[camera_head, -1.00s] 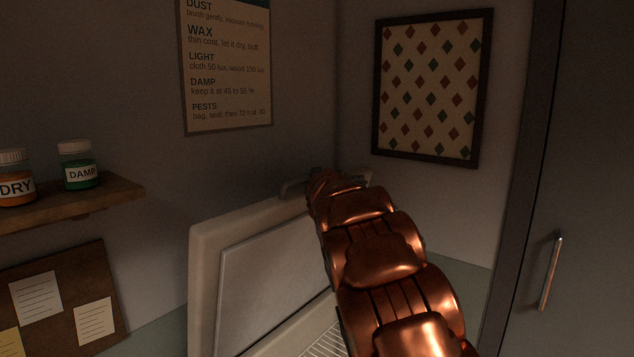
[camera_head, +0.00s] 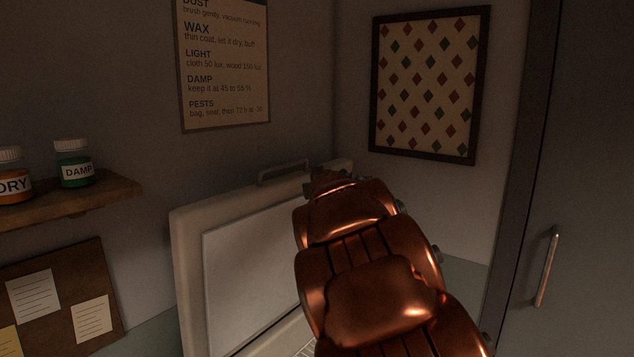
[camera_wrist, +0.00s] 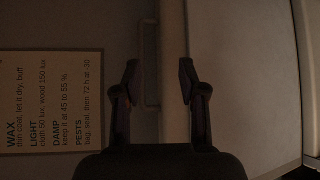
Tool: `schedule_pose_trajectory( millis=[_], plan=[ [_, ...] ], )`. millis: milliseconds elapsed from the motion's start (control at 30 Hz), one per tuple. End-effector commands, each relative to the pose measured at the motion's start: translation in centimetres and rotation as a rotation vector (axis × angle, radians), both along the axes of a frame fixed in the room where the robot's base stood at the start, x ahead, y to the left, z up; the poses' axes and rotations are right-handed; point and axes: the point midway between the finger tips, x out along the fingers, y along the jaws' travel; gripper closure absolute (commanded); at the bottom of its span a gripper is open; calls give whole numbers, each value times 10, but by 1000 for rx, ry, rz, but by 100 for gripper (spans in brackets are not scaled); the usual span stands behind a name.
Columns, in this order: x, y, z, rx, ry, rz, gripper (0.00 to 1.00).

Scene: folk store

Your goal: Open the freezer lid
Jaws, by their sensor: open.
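The freezer lid (camera_head: 187,262) stands raised, close to upright, with its pale inner panel (camera_head: 250,270) facing me in the head view. Its bar handle (camera_head: 284,172) sits on the top edge. My copper arm covers the lid's right part, and my gripper is mostly hidden behind it there. In the wrist view my gripper (camera_wrist: 159,85) is open, with its two dark fingers on either side of the lid's edge (camera_wrist: 173,60). The handle (camera_wrist: 149,65) shows beside that edge, between the fingers' lines. I cannot tell whether a finger touches the lid.
A shelf (camera_head: 75,203) with two jars is on the left wall, above a board with notes (camera_head: 60,300). A care poster (camera_head: 224,70) and a framed diamond pattern (camera_head: 425,85) hang behind. A grey cabinet (camera_head: 585,200) with a vertical handle stands at right.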

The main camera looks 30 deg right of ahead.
Motion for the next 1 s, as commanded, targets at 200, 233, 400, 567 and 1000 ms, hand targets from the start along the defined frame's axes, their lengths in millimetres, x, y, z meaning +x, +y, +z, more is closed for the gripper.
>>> schedule_pose_trajectory(
  millis=[200,233,400,567,1000],
  plan=[
    [-17,7,2,1,1,1,59],
    [-19,8,3,1,1,2,59],
    [-24,10,4,0,-1,2,59],
    [-24,10,4,0,0,2,59],
    [-66,-5,-21,192,28,-149,59]
  ],
)
